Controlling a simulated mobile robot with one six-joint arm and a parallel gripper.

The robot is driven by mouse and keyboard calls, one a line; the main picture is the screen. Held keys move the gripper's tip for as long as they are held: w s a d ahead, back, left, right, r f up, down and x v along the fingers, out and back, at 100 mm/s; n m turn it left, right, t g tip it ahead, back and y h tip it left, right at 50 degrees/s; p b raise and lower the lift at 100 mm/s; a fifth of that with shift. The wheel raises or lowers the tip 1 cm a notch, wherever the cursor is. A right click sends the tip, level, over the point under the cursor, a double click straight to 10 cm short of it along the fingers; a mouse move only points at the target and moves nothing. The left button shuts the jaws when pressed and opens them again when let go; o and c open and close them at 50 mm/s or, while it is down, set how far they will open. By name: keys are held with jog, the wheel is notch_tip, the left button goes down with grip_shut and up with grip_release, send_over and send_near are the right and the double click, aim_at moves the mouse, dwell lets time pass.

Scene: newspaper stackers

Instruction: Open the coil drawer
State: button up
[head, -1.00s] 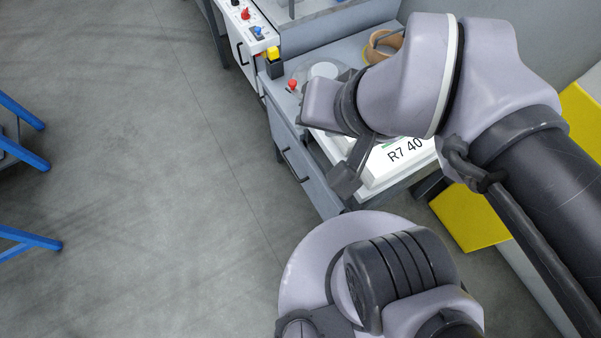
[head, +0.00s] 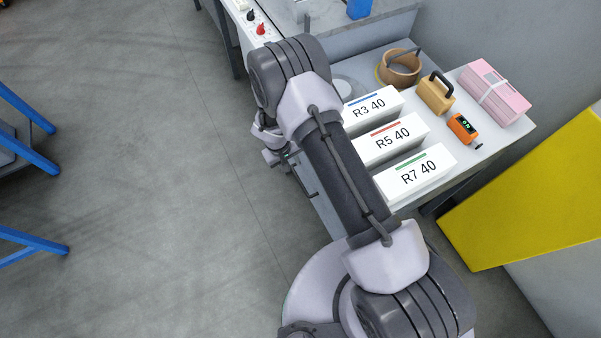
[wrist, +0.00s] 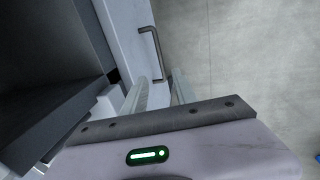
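In the wrist view a drawer front (wrist: 125,35), pale grey, carries a dark bar handle (wrist: 150,45). I see no label naming it as the coil drawer. The two pale fingers of my gripper (wrist: 160,90) stand apart, with the handle's near end showing beyond the gap between them. I cannot tell whether they touch it; nothing is clearly held. In the head view my arm hides much of the cabinet front (head: 328,215), and its handle shows only partly beside my wrist. How far the drawer stands out is unclear.
White boxes marked R3 40 (head: 372,108), R5 40 (head: 392,138) and R7 40 (head: 416,172) stand on the bench top. Blue legs (head: 30,155) stand far left; floor between is clear.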

aim_at(300, 182)
jog(key=d+f+b, duration=0.1)
jog(key=f, duration=0.4)
jog(key=d+f+b, duration=0.1)
jog(key=f+b, duration=0.1)
jog(key=f, duration=0.3)
jog(key=w+d+f+b, duration=0.1)
jog(key=f+b, duration=0.1)
jog(key=f, duration=0.4)
jog(key=shift+w, duration=0.1)
grip_shut()
dwell(0.6)
